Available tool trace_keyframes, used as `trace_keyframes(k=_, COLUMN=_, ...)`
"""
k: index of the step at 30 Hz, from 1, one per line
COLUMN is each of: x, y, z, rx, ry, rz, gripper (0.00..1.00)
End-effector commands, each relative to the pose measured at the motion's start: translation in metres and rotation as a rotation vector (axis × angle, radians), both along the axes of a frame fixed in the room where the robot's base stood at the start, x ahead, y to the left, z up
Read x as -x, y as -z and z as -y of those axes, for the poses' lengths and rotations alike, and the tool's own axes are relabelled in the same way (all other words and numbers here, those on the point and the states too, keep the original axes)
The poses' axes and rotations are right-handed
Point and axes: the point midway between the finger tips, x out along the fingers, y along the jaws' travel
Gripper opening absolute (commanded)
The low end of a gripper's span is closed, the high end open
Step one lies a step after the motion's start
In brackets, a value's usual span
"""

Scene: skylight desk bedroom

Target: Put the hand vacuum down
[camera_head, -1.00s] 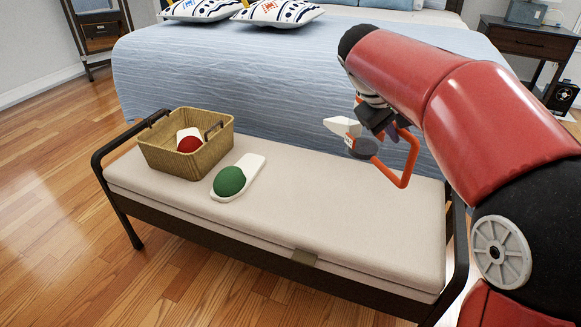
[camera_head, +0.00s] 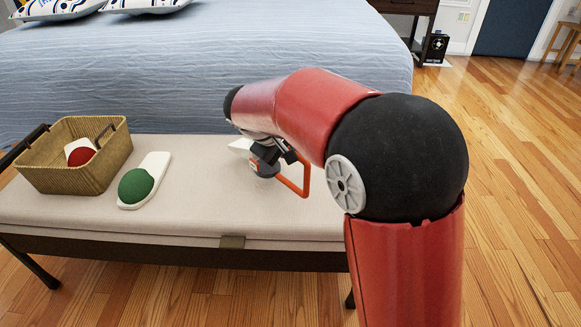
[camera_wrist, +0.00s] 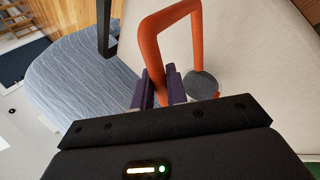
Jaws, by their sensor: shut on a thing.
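The hand vacuum (camera_head: 264,168) has a grey round body, a pale nozzle and an orange loop handle (camera_head: 305,178). It is over the right part of the cream bench cushion (camera_head: 200,205); I cannot tell whether it touches the cushion. My gripper (camera_head: 280,150) is shut on the orange handle. In the wrist view, the purple fingertips of my gripper (camera_wrist: 167,88) close on the orange handle (camera_wrist: 160,30), with the grey end of the hand vacuum (camera_wrist: 203,85) beside them. My arm hides part of the bench's right end.
A wicker basket (camera_head: 60,178) holding a red and white item (camera_head: 80,152) stands on the bench's left. Right of it lies a green and white item (camera_head: 140,184). The blue bed (camera_head: 240,60) is behind. The cushion between the green item and the vacuum is clear.

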Motion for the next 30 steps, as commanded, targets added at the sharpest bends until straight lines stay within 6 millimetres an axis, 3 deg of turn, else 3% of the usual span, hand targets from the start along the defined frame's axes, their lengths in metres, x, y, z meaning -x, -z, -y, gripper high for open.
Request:
trace_keyframes(k=4, x=0.0, y=0.007, z=0.0, rx=-0.001, ry=0.001, rz=0.003, gripper=0.0)
trace_keyframes(k=12, x=0.0, y=0.042, z=0.0, rx=-0.001, ry=0.0, rz=0.002, gripper=0.0)
trace_keyframes(k=22, x=-0.001, y=0.045, z=0.0, rx=-0.002, ry=0.001, rz=0.004, gripper=0.0)
trace_keyframes(k=23, x=0.0, y=0.046, z=0.0, rx=0.0, ry=0.001, rz=0.0, gripper=0.17)
trace_keyframes(k=24, x=0.0, y=0.046, z=0.0, rx=0.0, ry=0.001, rz=0.0, gripper=0.23)
trace_keyframes(k=27, x=0.0, y=0.046, z=0.0, rx=0.0, ry=0.0, rz=0.0, gripper=0.36)
trace_keyframes(k=30, x=0.0, y=0.046, z=0.0, rx=0.0, ry=0.0, rz=0.0, gripper=0.36)
